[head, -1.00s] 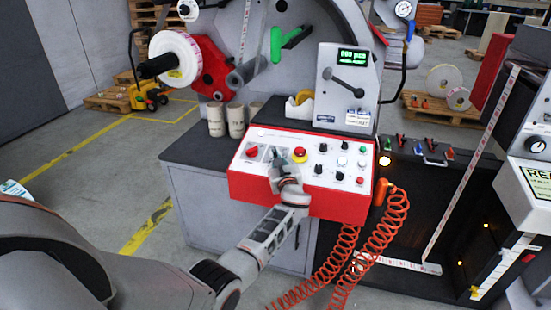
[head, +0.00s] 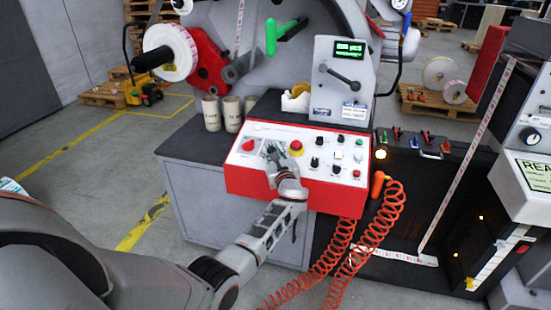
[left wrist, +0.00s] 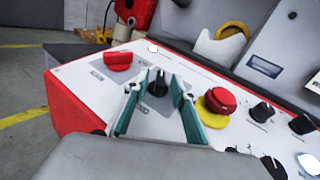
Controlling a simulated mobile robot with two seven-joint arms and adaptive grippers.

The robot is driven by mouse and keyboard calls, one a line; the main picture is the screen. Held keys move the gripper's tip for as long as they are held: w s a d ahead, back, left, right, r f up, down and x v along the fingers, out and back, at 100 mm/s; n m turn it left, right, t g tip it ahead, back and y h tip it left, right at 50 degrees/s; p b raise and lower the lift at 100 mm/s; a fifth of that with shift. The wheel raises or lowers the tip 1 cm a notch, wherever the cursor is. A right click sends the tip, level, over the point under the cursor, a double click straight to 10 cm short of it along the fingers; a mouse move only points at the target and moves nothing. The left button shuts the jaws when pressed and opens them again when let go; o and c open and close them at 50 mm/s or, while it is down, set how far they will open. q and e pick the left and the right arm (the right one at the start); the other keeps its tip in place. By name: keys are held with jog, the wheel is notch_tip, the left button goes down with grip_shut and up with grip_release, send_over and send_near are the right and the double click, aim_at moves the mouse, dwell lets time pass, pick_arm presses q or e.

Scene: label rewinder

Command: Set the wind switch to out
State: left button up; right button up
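The control panel (head: 240,180) is a red box with a white sloping top. In the left wrist view, a black rotary knob (left wrist: 158,78), apparently the wind switch, stands on a grey label plate. Its pointer runs roughly up the picture; the lettering is too blurred to read. My left gripper (head: 270,151) is over the panel's left part. In the left wrist view its two green-edged fingers (left wrist: 156,91) are apart, one on each side of the knob. I cannot tell whether they touch it. In the head view the gripper hides the knob. My right gripper is not in view.
A red knob (left wrist: 118,60) is left of the fingers. A red emergency button (left wrist: 220,100) on a yellow base is close on the right. Several small black knobs are farther right. An orange coiled cable (head: 388,225) hangs at the panel's right.

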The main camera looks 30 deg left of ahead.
pick_arm(q)
jog(key=v, duration=1.1)
jog(key=shift+s+d, duration=0.2)
jog(key=s+a+f+n+g, duration=0.1)
jog(key=s+a+f+n, duration=0.15)
jog(key=s, duration=0.35)
jog(key=s+a+f+n+g+h, duration=0.1)
jog(key=s+a+f+n+g, duration=0.15)
jog(key=s+n, duration=0.2)
jog(key=s+a+f+n+g, duration=0.1)
jog(key=s+a+f+n, duration=0.2)
jog(key=s, duration=0.4)
jog(key=s+d+f+n+g+h, duration=0.1)
jog(key=s+d+n+h, duration=0.25)
jog(key=s, duration=0.55)
jog(key=s+d+f+n+g+h, duration=0.1)
jog(key=s+d+n+h, duration=0.3)
jog(key=s, duration=0.6)
jog(key=w+d+f+n+t+h, duration=0.1)
jog(key=d+f+n+t+h, duration=0.3)
jog(key=d+f, duration=0.9)
jog(key=d+h, duration=0.2)
jog(key=shift+w+d+f, duration=0.3)
jog(key=shift+w+d, duration=0.05)
jog(key=shift+d, duration=0.05)
